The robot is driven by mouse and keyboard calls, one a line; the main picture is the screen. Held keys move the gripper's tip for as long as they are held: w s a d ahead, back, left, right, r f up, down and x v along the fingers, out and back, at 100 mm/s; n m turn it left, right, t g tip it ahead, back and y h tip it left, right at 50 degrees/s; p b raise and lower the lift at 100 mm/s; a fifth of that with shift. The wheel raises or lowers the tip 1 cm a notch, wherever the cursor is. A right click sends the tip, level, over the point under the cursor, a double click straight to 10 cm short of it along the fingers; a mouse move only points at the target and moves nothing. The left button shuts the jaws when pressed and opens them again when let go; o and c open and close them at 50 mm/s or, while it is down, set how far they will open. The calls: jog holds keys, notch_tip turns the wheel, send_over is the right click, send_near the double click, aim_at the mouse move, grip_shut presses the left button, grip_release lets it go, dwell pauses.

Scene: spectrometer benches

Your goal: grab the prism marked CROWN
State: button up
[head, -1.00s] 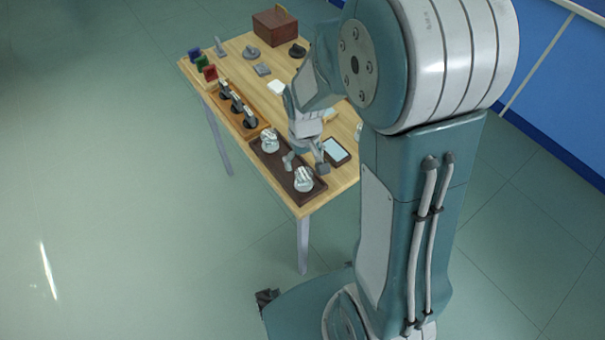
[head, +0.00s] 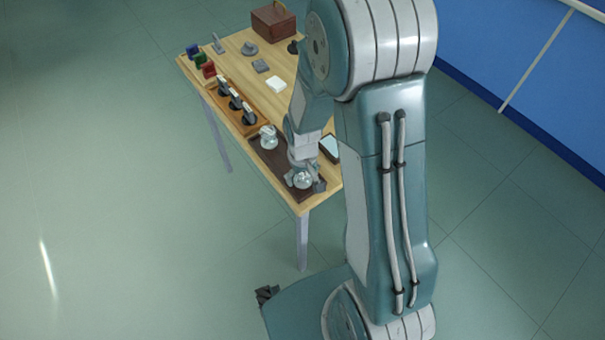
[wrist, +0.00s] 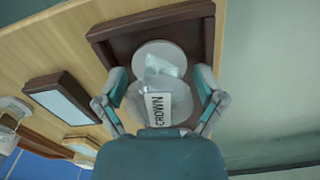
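The prism marked CROWN (wrist: 157,108) is clear and glassy with a white label, on a round pale base in the wrist view. My gripper (wrist: 160,76) is open, with one finger on each side of this prism and narrow gaps showing. In the head view my gripper (head: 304,184) is low over the near end of the dark brown tray (head: 283,167), and the near prism (head: 302,180) is partly hidden by it. A second prism (head: 268,138) stands at the tray's far end; its label cannot be read.
A dark-framed tablet-like panel (wrist: 62,98) lies beside the tray. A wooden rack (head: 252,117) with several dark-mounted pieces stands beyond it. A brown box (head: 273,22), a white pad (head: 276,84) and small grey parts sit farther back. The table's near edge is close to the tray.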

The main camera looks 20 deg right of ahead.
jog(key=shift+s, duration=0.1)
jog(key=c, duration=0.7)
